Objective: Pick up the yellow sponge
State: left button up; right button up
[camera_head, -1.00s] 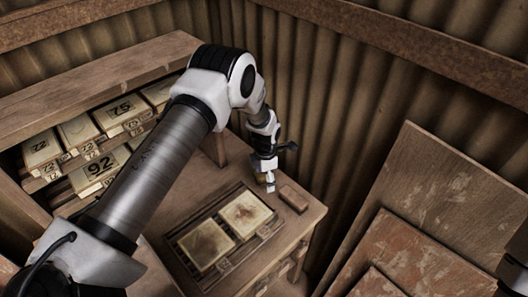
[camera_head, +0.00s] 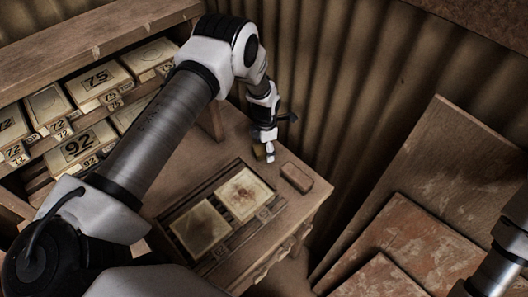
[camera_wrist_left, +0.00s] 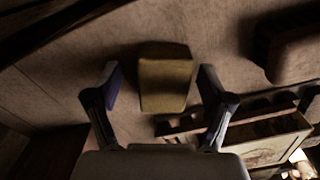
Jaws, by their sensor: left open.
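The yellow sponge (camera_wrist_left: 165,84) is a small block on the wooden table. In the left wrist view it lies between the two fingers of my left gripper (camera_wrist_left: 160,78), with a visible gap on each side. In the head view only a small part of the sponge (camera_head: 258,151) shows, mostly hidden by my left gripper (camera_head: 265,153). The left gripper is open and points down at the table's back edge. My right gripper is out of the picture; only a part of my right arm shows at the lower right.
A reddish-brown block (camera_head: 297,177) lies just right of the left gripper. A tray (camera_head: 170,222) with two square tiles (camera_head: 245,194) sits in front. A shelf (camera_head: 110,38) of numbered tiles stands at left. A corrugated wall (camera_head: 345,110) rises close behind, and boards (camera_head: 455,165) lean at right.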

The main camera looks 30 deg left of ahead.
pick_arm(q)
jog(key=shift+s+d+r, duration=0.1)
jog(key=shift+s+r, duration=0.05)
jog(key=shift+r, duration=0.05)
jog(key=c, duration=0.5)
jog(key=shift+s, duration=0.15)
jog(key=c, duration=0.5)
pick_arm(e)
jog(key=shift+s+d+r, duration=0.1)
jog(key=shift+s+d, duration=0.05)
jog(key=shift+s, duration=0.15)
pick_arm(q)
jog(key=shift+c, duration=0.6)
jog(key=shift+r, duration=0.1)
